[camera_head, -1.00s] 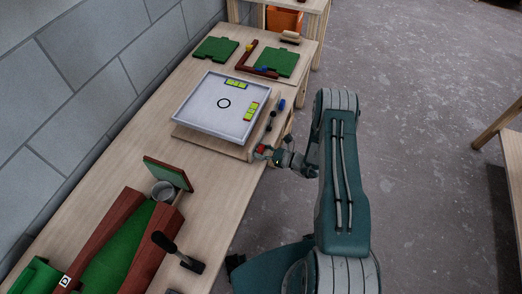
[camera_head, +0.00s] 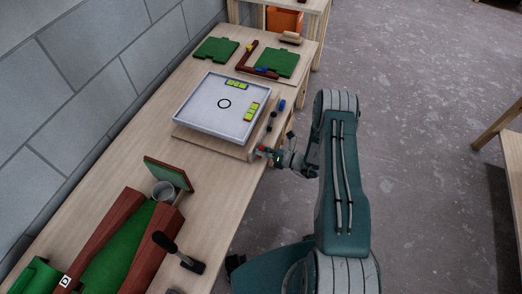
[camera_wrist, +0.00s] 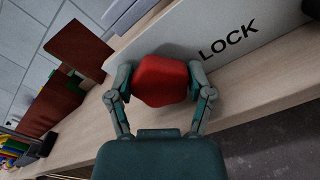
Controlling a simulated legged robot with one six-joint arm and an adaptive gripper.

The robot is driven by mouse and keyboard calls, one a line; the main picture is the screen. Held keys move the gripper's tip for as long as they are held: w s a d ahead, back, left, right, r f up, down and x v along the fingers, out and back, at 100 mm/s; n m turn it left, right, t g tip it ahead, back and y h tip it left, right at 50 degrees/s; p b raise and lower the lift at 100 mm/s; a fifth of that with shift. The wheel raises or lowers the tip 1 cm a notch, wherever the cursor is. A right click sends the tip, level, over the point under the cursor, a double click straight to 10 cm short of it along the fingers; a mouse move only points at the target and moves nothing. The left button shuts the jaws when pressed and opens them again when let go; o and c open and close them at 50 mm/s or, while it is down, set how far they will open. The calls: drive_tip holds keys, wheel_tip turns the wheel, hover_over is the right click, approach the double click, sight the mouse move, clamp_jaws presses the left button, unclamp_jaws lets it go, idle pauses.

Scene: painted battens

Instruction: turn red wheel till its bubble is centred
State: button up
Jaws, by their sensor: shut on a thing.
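The red wheel (camera_wrist: 162,80) fills the middle of the wrist view, in front of a pale board marked LOCK (camera_wrist: 228,45). My gripper (camera_wrist: 161,82) is shut on it, one finger on each side. In the head view my gripper (camera_head: 268,152) is at the near right corner of the white tray (camera_head: 205,115), and the wheel is mostly hidden there. The tray rests on a wooden base and carries a black ring. Two yellow-green bubble vials lie on it, one at the far edge (camera_head: 237,84) and one at the right edge (camera_head: 251,111). Their bubbles are too small to read.
A blue peg (camera_head: 282,104) and dark pegs stand right of the tray. Green panels (camera_head: 215,49) lie behind it. A red-brown and green chute with a metal cup (camera_head: 163,191) and a black lever (camera_head: 165,242) occupies the near table. Bare wood lies between chute and tray.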

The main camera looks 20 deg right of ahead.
drive_tip(key=shift+w+d, duration=0.1)
drive_tip(key=shift+w, duration=0.1)
drive_tip(key=o, duration=1.1)
drive_tip(key=shift+s, duration=0.1)
drive_tip(key=v, duration=1.2)
